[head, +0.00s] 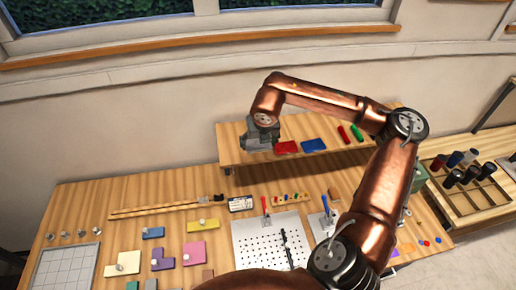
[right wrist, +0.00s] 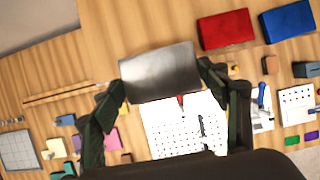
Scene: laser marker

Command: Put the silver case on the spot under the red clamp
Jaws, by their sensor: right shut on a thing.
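The silver case (right wrist: 158,72) is a grey metallic block between the fingers of my right gripper (right wrist: 165,90), which is shut on it. In the head view my right gripper (head: 260,140) is at the left end of the raised shelf; there I cannot clearly separate the case from the gripper. The red clamp (head: 265,204) stands at the top edge of a white perforated plate (head: 247,237), lower in the picture than my gripper. In the right wrist view the red clamp (right wrist: 181,100) shows just below the case. My left gripper is not in view.
The shelf (head: 350,157) holds a red case (head: 287,148), a blue case (head: 314,145) and red and green cylinders. A blue-handled clamp (head: 326,206) stands right of the red one. Coloured blocks lie at left. My right arm covers the bench's right part.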

